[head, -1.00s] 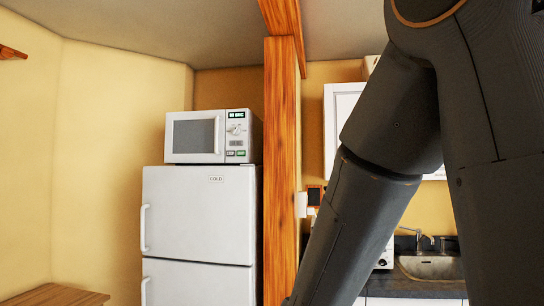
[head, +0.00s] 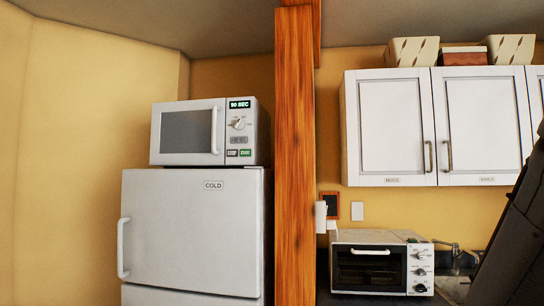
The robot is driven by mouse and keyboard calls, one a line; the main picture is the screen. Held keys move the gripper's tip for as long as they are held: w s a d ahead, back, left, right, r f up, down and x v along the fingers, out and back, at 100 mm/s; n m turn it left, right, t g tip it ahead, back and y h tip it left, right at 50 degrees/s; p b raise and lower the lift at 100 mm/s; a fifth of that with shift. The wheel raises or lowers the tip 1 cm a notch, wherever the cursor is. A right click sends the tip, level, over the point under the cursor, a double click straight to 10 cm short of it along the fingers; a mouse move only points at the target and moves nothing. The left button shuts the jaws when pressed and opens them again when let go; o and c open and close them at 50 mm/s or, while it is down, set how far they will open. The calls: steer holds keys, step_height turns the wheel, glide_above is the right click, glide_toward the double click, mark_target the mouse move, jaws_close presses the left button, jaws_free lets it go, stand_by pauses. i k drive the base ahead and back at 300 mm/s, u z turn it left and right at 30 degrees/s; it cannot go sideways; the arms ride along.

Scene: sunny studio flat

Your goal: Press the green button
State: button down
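The green button (head: 245,153) is small and sits at the lower right of the front panel of the white microwave (head: 156,133). A dark button (head: 232,153) is just to its left, and a round knob (head: 238,124) is above. The display (head: 240,104) reads 90 SEC in green. The microwave door looks shut. The microwave stands on top of a white fridge (head: 190,235) marked COLD. My gripper is out of view; only part of my dark arm shows at the lower right edge, well apart from the microwave.
An orange wooden post (head: 294,150) rises just right of the fridge. Right of it are a toaster oven (head: 367,267), white wall cupboards (head: 390,130) and a tap (head: 455,253). Patterned boxes (head: 414,51) stand on the cupboards. The space before the microwave looks clear.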

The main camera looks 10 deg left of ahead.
mark_target(243, 152)
steer(key=u, duration=0.05)
steer(key=i, duration=0.6)
steer(key=u, duration=0.75)
steer(key=i, duration=0.45)
steer(key=u, duration=0.4)
